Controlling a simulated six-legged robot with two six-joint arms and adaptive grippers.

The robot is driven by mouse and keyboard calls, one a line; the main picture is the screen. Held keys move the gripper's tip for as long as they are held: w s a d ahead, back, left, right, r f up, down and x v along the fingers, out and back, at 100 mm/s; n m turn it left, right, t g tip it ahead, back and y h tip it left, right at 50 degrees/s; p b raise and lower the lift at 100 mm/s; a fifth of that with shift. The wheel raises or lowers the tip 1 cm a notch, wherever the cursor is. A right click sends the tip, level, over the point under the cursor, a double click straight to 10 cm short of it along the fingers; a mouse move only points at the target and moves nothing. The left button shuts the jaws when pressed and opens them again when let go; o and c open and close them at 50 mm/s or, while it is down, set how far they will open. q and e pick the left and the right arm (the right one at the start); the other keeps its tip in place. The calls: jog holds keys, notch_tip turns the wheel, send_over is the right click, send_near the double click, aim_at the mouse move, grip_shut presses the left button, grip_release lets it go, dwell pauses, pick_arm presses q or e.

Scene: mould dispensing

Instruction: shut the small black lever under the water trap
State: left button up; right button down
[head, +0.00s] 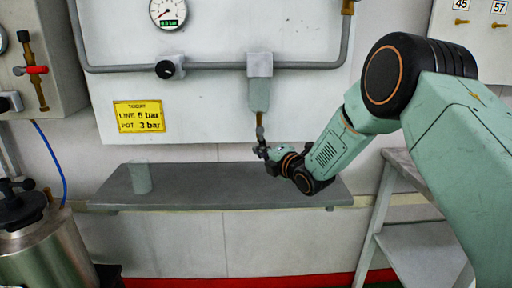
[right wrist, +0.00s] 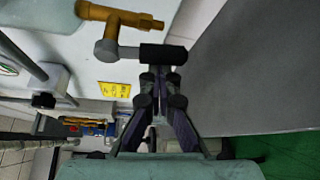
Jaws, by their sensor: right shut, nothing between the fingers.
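The water trap (head: 259,93) hangs from the grey pipe on the wall panel, with a brass drain valve (head: 259,120) under it. In the right wrist view the brass valve (right wrist: 122,20) carries a grey hub and a small black lever (right wrist: 163,54). The lever lies roughly parallel to the brass outlet. My right gripper (head: 262,151) is just below the trap; in the wrist view the shut, empty fingers (right wrist: 158,75) end right at the lever. I cannot tell whether they touch it. My left gripper is not in view.
A grey shelf (head: 215,193) runs below the trap, with a greenish cup (head: 140,177) on its left part. A yellow pressure sign (head: 139,116) is on the panel. A steel pot (head: 45,250) stands at lower left, and a grey step stand (head: 415,240) at right.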

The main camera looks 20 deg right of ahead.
jog(key=s+d+r+n+g+h+p, duration=0.1)
jog(key=d+r+n+g+h+p, duration=0.2)
jog(key=p, duration=0.7)
jog(key=shift+d+r+n, duration=0.75)
jog(key=shift+d+n, duration=0.25)
jog(key=shift+n, duration=0.2)
jog(key=shift+r, duration=0.3)
notch_tip(320, 180, down, 5)
jog(key=s+b, duration=0.1)
jog(key=b, duration=0.2)
jog(key=s+a+r+p, duration=0.1)
jog(key=s+a+r, duration=0.1)
jog(key=s+r, duration=0.3)
jog(key=shift+s+a, duration=0.4)
jog(key=shift+s, duration=1.35)
